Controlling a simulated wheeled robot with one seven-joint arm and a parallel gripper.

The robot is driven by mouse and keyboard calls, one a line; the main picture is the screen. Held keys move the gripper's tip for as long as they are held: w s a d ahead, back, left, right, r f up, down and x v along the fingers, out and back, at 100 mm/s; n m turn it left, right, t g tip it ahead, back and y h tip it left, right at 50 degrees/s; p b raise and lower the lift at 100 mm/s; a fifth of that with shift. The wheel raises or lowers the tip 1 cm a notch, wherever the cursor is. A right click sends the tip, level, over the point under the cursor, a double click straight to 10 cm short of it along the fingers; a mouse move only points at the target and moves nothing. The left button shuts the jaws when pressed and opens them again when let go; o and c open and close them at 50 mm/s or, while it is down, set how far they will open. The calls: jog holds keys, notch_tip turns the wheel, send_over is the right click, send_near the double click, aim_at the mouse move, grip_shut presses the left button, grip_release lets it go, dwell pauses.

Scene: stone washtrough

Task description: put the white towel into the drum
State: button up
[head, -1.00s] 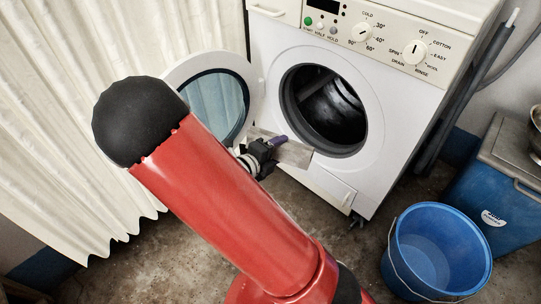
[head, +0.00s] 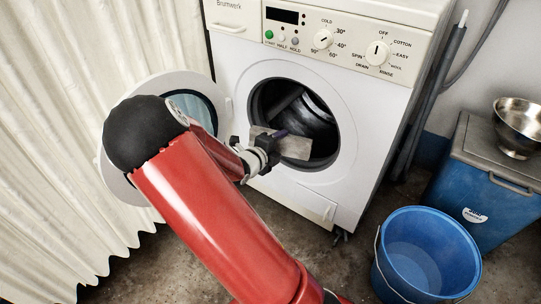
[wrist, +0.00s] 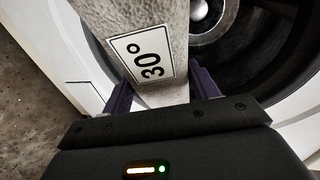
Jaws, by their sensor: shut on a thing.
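My gripper (head: 278,135) is shut on a light, greyish-white folded towel (head: 294,148). In the wrist view the towel (wrist: 190,40) sits between the purple fingers (wrist: 163,92) and bears a white label reading "30°". The washing machine's door stands open at the left. The dark drum (head: 310,113) shows through its round opening. In the head view the towel overlaps the lower part of the opening; I cannot tell whether its far end is past the rim. In the wrist view the towel points toward the drum (wrist: 255,45), whose inside is partly hidden.
The open round door (head: 118,180) is partly behind my arm, beside a pale curtain (head: 70,120). A blue bucket (head: 425,255) stands on the floor at the right. Behind it is a blue cooler (head: 480,200) with a metal bowl (head: 518,128) on top.

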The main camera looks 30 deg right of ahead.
jog(key=r+b+x, duration=0.2)
jog(key=x, duration=1.1)
jog(key=d+r+b+x, duration=0.1)
jog(key=r+b+x, duration=0.1)
jog(key=x, duration=1.2)
jog(key=shift+w+d+b, duration=0.2)
jog(key=shift+w+b, duration=0.2)
jog(key=shift+w, duration=0.1)
jog(key=o, duration=1.2)
jog(key=shift+c, duration=0.2)
jog(key=v, duration=0.7)
jog(key=shift+s+a+p, duration=0.25)
jog(key=shift+a+p, duration=0.1)
jog(key=shift+p, duration=0.05)
